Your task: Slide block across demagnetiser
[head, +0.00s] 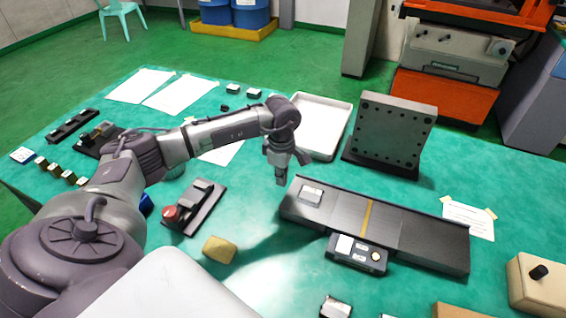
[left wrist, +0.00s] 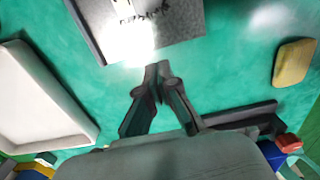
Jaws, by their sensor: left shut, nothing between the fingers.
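The demagnetiser (head: 400,238) is a long dark plate on the green table, with a brown stripe across its top and a small control box (head: 356,253) at its front. A small silver block (head: 311,195) lies on its left end. My left gripper (head: 281,180) points down just left of that end, apart from the block, shut and empty. In the left wrist view the closed fingertips (left wrist: 157,70) are over bare table, below a grey surface (left wrist: 182,18) with a bright glare, probably the demagnetiser's end. My right gripper is out of view.
A white tray (head: 345,112) and an upright drilled angle plate (head: 390,135) stand behind. A yellow sponge-like block (head: 219,249) and a black fixture with a red knob (head: 195,208) lie to the left. A beige box (head: 536,285) is at the right.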

